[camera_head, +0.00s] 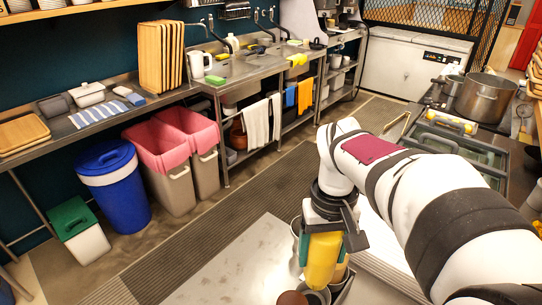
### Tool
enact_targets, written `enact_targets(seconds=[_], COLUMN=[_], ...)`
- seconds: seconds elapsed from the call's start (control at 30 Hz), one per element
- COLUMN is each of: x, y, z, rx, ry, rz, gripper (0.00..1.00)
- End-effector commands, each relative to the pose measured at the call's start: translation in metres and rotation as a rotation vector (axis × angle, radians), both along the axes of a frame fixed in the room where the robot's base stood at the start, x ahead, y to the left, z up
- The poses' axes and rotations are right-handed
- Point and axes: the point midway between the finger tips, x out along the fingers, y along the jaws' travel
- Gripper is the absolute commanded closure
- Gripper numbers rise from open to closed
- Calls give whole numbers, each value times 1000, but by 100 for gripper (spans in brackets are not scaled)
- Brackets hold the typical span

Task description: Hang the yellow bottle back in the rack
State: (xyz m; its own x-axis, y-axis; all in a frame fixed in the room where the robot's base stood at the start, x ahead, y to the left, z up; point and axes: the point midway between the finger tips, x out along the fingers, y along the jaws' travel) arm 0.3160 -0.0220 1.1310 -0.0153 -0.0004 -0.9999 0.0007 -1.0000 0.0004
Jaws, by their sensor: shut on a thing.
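My gripper (333,236) points down over the near part of the light worktop. It is shut on the yellow bottle (321,262), which hangs roughly upright below the dark jaws. The bottle's lower end is close to grey metal containers (318,296) at the bottom of the picture. I cannot tell whether it touches them. These containers may belong to the rack, but the arm, the bottle and the picture edge hide most of that area, so the rack is not clearly seen.
A brown round thing (292,298) sits at the bottom edge, left of the containers. The light worktop (235,262) is clear to the left. My arm covers much of the right side. A counter with a large pot (484,98) stands at the right back.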

Motion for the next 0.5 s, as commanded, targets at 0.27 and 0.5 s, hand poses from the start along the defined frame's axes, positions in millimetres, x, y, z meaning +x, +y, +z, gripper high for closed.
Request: enact_targets(seconds=[0.27, 0.5], x=[0, 0], y=[0, 0], z=[-8, -12], rx=[1, 0], ry=[-1, 0], rz=[0, 0], gripper=[49, 49])
